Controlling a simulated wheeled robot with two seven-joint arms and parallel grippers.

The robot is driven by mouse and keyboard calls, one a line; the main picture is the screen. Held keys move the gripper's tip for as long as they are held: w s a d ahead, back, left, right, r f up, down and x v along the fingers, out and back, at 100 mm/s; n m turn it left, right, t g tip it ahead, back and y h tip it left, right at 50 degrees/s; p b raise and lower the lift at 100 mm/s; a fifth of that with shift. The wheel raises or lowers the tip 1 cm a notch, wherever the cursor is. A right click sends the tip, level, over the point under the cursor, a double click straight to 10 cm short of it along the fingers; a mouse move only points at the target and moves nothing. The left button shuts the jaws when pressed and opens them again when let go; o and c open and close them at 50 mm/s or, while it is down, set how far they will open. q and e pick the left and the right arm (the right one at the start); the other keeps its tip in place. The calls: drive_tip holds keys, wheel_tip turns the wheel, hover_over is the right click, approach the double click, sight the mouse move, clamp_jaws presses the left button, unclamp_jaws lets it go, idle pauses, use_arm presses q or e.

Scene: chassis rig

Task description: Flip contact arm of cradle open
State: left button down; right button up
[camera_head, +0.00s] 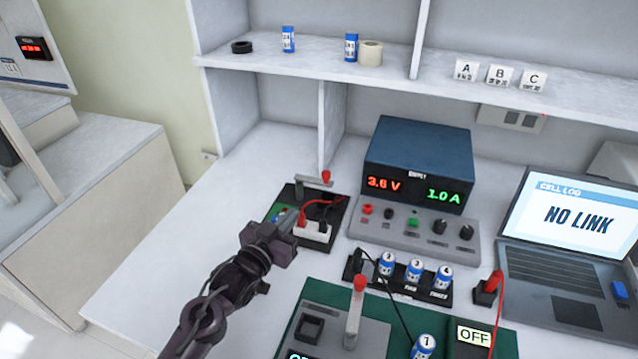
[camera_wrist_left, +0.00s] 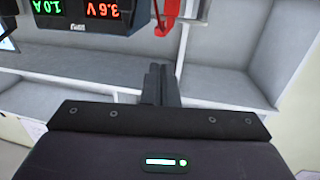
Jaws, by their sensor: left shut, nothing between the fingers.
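A black cradle base (camera_head: 338,212) with a white block (camera_head: 311,231) stands left of the power supply. Above it a grey contact arm (camera_head: 314,181) with a red knob (camera_head: 326,176) lies roughly level on a post. A red part also shows at the top of the left wrist view (camera_wrist_left: 165,14). My left gripper (camera_head: 289,222) is at the cradle's near left side, below the arm; I cannot tell whether it touches the cradle. Its fingers are together and empty in the left wrist view (camera_wrist_left: 161,84). My right gripper is out of view.
The power supply (camera_head: 420,163) reads 3.6 V and 1.0 A. A battery rack (camera_head: 404,288) stands in front of it. A tester (camera_head: 330,335) with an upright red-tipped lever (camera_head: 356,305) is nearer. A laptop (camera_head: 566,250) reads NO LINK. The table's left part is clear.

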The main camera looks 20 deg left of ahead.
use_arm(q)
drive_tip(key=p, duration=0.1)
approach(326, 177)
drive_tip(key=w, duration=0.5)
drive_tip(key=shift+w+d+f, duration=0.1)
drive_tip(key=shift+w+d, duration=0.1)
drive_tip(key=shift+d, duration=0.1)
drive_tip(key=shift+w+d+f, duration=0.1)
drive_tip(key=shift+w+d, duration=0.05)
drive_tip(key=shift+w, duration=0.45)
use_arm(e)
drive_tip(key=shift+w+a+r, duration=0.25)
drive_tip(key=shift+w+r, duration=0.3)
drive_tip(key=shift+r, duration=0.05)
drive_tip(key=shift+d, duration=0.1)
use_arm(q)
drive_tip(key=shift+w+d, duration=0.3)
drive_tip(key=shift+w, duration=0.25)
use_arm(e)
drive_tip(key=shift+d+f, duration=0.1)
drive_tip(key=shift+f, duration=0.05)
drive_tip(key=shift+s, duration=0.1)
